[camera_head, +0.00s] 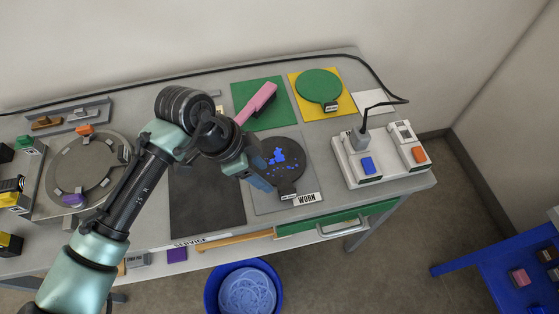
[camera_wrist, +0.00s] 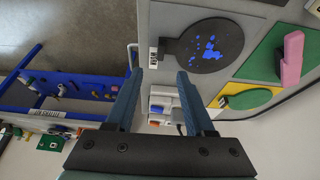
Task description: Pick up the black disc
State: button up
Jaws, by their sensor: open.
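The black disc (camera_head: 293,172) has blue blotches and a short tab. It lies flat on a grey mat (camera_head: 268,203) labelled WORN, near the table's front edge. My gripper (camera_head: 264,181) is above the left part of the disc in the head view and hides some of it. In the wrist view the disc (camera_wrist: 192,46) is at the upper right, beyond and to the right of the open fingers (camera_wrist: 160,73). Its tab points left, toward a white label. Nothing is between the fingers, and they look apart from the disc.
A green disc (camera_head: 319,84) lies on a yellow mat behind, beside a pink block (camera_head: 262,97) on a green mat. A white socket unit (camera_head: 381,172) with a plugged-in black cable stands at right. A dark mat (camera_head: 208,208) lies left. A blue bucket (camera_head: 214,287) is below the table.

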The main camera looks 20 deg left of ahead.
send_over(287, 191)
jog(key=s+a, duration=0.2)
jog(key=f, duration=0.6)
jog(key=shift+w+f+p, duration=0.2)
jog(key=shift+f+p, duration=0.1)
jog(key=p+x, duration=0.1)
jog(key=x, duration=0.4)
jog(key=shift+d, duration=0.1)
grip_shut()
dwell(0.5)
